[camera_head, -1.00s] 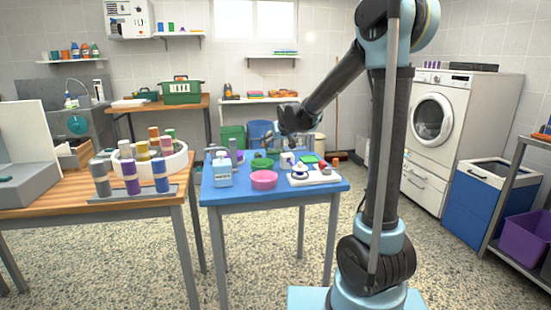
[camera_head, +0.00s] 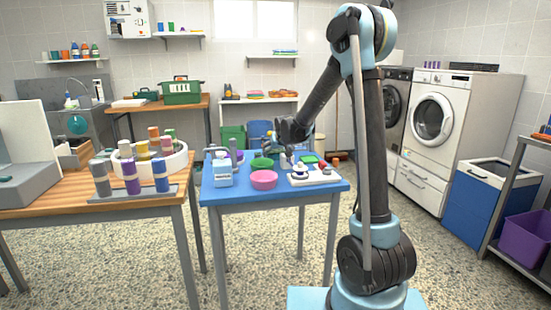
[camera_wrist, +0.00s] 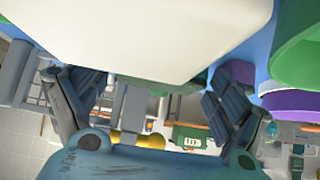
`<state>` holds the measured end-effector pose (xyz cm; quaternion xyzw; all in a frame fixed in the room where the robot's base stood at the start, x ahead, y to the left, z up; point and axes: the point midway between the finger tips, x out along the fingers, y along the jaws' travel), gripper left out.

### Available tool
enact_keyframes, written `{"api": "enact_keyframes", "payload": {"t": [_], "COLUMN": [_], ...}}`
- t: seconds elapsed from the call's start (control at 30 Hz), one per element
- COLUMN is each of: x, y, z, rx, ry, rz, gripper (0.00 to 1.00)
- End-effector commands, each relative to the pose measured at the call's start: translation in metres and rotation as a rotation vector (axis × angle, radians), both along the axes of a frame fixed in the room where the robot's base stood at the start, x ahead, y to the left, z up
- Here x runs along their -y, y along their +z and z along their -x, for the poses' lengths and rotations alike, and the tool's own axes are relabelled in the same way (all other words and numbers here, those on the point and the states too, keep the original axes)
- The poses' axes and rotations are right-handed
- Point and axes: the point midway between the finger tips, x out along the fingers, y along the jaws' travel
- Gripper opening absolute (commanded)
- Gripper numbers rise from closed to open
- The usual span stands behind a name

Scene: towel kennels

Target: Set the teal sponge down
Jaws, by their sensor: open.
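My gripper (camera_head: 288,153) is over the back of the blue table (camera_head: 222,193), pointing down near a small white cup-like thing. In the wrist view its two fingers (camera_wrist: 150,97) are spread apart. A large cream surface (camera_wrist: 150,35) fills the top of that view, close to the fingers; I cannot tell whether they touch it. I cannot pick out the teal sponge for certain. A flat green piece (camera_head: 308,159) lies on the blue table right of my gripper, too small to identify.
A green bowl (camera_head: 262,163), a pink bowl (camera_head: 264,180) and a pale blue bottle (camera_head: 222,174) stand left of my gripper. A white board (camera_head: 318,179) lies front right. The blue table's front strip is clear. A wooden table (camera_head: 60,200) stands at left.

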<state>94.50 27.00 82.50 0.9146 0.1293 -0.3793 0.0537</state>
Motion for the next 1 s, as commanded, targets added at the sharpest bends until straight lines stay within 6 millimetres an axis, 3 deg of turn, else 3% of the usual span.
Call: {"api": "enact_keyframes", "payload": {"t": [0.43,0.5,0.6,1.0], "x": [-0.0025,-0.0025,-0.0025,-0.0024], "y": [-0.0091,-0.0091,-0.009,-0.0065], "z": [-0.0083,-0.0083,-0.0083,-0.0083], "rx": [0.0,0.0,0.0,0.0], "ry": [0.0,0.0,0.0,0.0], "rz": [0.0,0.0,0.0,0.0], "gripper": [0.89,0.78,0.7,0.67]}}
